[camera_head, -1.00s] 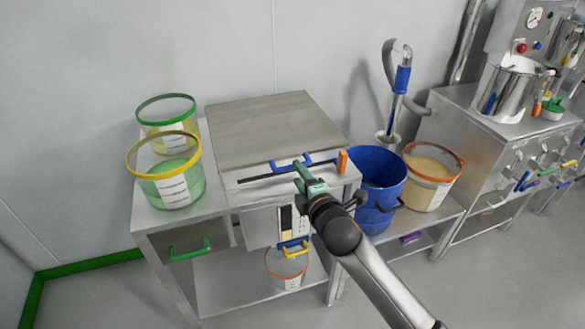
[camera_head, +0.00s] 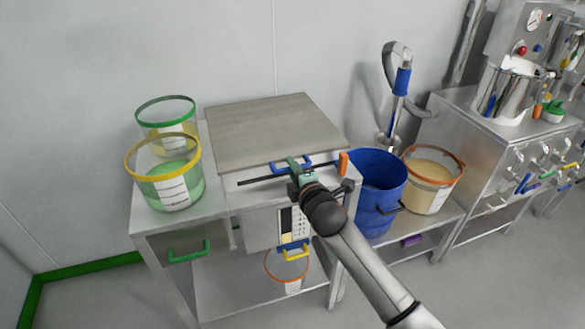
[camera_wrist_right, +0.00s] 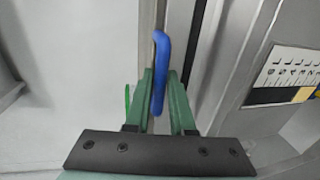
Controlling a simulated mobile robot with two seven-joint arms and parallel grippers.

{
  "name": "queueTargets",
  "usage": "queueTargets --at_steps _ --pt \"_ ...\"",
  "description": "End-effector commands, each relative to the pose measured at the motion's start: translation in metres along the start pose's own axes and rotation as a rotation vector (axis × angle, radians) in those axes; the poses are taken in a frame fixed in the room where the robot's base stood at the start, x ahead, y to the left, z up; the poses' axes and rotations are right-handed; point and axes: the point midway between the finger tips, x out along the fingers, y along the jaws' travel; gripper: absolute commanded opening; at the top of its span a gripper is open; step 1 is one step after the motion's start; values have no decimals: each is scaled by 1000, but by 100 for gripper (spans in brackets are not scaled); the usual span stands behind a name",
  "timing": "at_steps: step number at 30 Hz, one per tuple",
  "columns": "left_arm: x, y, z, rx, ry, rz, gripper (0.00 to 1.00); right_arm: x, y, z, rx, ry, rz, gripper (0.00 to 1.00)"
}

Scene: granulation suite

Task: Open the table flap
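The table flap (camera_head: 265,132) is a flat grey panel lying level on the steel table, with its front edge towards me. A blue handle (camera_head: 277,167) sits along that front edge. My right gripper (camera_head: 299,165) is at the right part of this handle. In the right wrist view the green fingers (camera_wrist_right: 160,85) lie close on both sides of the blue handle (camera_wrist_right: 161,55) and appear shut on it. The exact contact is partly hidden between the fingers. My left gripper is not in view.
Tubs with green (camera_head: 150,102) and yellow (camera_head: 150,140) rims stand left of the flap. A blue bucket (camera_head: 376,185) and an orange-rimmed tub (camera_head: 431,185) stand right of it. An orange piece (camera_head: 343,163) stands at the flap's front right corner. The wall is behind.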

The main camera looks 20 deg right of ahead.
Motion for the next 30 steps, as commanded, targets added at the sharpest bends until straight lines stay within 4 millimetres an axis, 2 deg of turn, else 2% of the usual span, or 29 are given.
queueTargets --at_steps 1,5,30 --pt "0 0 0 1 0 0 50 0 0 0 0 0 0 15" --pt "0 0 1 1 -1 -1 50 0 0 0 0 0 0 0" --pt "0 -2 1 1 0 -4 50 0 0 0 0 0 -1 0"
